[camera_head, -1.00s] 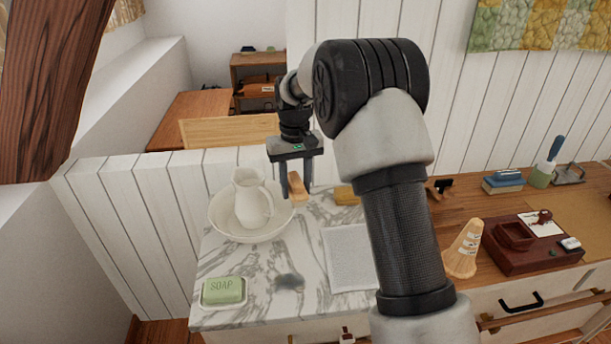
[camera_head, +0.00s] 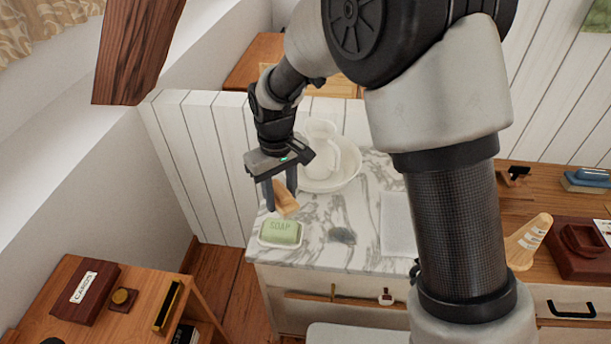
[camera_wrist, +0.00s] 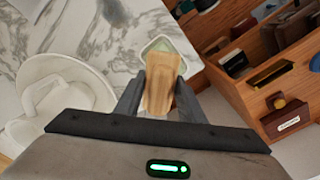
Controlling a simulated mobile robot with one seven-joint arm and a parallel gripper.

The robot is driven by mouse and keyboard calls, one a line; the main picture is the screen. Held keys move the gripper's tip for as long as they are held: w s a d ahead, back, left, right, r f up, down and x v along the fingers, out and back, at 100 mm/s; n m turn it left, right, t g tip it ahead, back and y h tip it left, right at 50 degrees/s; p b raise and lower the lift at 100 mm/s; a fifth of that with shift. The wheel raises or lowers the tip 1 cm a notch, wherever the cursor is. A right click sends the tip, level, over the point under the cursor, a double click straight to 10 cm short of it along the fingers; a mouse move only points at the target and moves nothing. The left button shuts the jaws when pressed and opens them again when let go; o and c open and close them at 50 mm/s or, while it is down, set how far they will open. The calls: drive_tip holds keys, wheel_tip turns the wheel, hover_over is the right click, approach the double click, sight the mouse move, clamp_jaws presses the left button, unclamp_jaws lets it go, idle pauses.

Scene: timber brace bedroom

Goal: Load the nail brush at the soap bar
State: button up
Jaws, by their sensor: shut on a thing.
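My gripper (camera_head: 279,196) is shut on the nail brush (camera_head: 286,202), a small wooden block. In the wrist view the nail brush (camera_wrist: 161,86) sits between the two fingers, its wooden back facing the camera and its bristles hidden. The green soap bar (camera_head: 281,231), marked SOAP, lies in a pale dish at the front left corner of the marble top. The brush is held above and just behind the soap in the head view. In the wrist view the brush covers part of the soap bar (camera_wrist: 172,55). I cannot tell whether they touch; they look apart.
A white pitcher (camera_head: 322,150) stands in a white basin (camera_head: 345,178) close behind my gripper. A dark smudge (camera_head: 342,236) and a pale cloth (camera_head: 398,225) are on the marble top (camera_head: 315,255) to the right. A wooden desk (camera_head: 142,290) stands at the lower left.

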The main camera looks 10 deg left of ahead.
sight(280, 226)
drive_tip(key=shift+s+a+f, duration=0.15)
drive_tip(key=shift+s+a, duration=0.2)
drive_tip(key=shift+s, duration=0.1)
drive_tip(key=shift+f+b, duration=2.15)
drive_tip(key=shift+f, duration=0.8)
drive_tip(key=shift+f+b, duration=0.3)
drive_tip(key=shift+f, duration=0.25)
drive_tip(key=shift+r, duration=0.15)
drive_tip(key=shift+r+p, duration=2.5)
drive_tip(key=shift+r, duration=0.9)
